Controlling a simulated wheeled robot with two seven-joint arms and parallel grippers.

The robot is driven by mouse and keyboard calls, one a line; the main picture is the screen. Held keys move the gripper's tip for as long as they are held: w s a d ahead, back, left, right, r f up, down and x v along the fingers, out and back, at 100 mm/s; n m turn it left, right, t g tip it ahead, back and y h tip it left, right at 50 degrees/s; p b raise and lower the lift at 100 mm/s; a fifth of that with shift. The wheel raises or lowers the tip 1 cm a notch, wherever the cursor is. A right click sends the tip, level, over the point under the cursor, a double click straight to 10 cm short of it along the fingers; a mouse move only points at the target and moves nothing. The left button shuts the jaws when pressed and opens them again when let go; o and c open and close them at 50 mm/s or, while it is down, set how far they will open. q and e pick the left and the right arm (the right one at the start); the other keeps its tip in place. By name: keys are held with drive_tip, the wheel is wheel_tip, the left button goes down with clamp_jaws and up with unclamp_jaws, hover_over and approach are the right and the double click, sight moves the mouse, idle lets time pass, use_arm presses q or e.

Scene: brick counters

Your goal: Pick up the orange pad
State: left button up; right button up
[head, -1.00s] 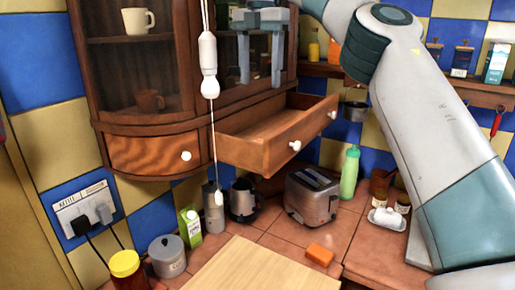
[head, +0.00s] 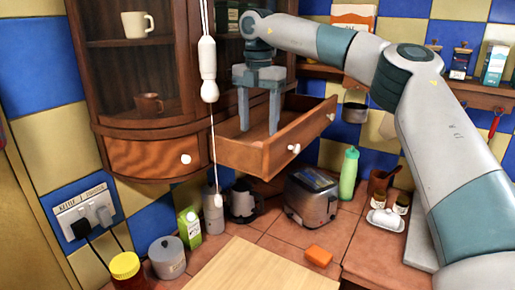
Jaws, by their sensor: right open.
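The orange pad (head: 318,255) lies flat on the tiled counter, in front of the toaster and to the right of the wooden board. My right gripper (head: 259,130) is open and points down, with its fingers over the open drawer (head: 262,158) of the cabinet. It is well above the pad and to its left, and nothing shows between its fingers. My left gripper is not in view.
The open drawer juts out above the counter. A toaster (head: 312,196), a green bottle (head: 348,173), a dark kettle (head: 242,201) and a milk carton (head: 189,227) stand behind the wooden board (head: 250,268). A pull cord (head: 208,70) hangs in front of the cabinet.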

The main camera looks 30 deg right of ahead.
sight(258, 145)
drive_tip(key=shift+f, duration=0.1)
idle(0.3)
drive_tip(key=shift+f+p, duration=0.45)
drive_tip(key=shift+p, duration=0.1)
wheel_tip(258, 145, down, 3)
drive_tip(key=shift+r+p, duration=0.1)
drive_tip(key=shift+p, duration=0.85)
drive_tip(key=shift+f, duration=0.75)
drive_tip(key=c, duration=1.1)
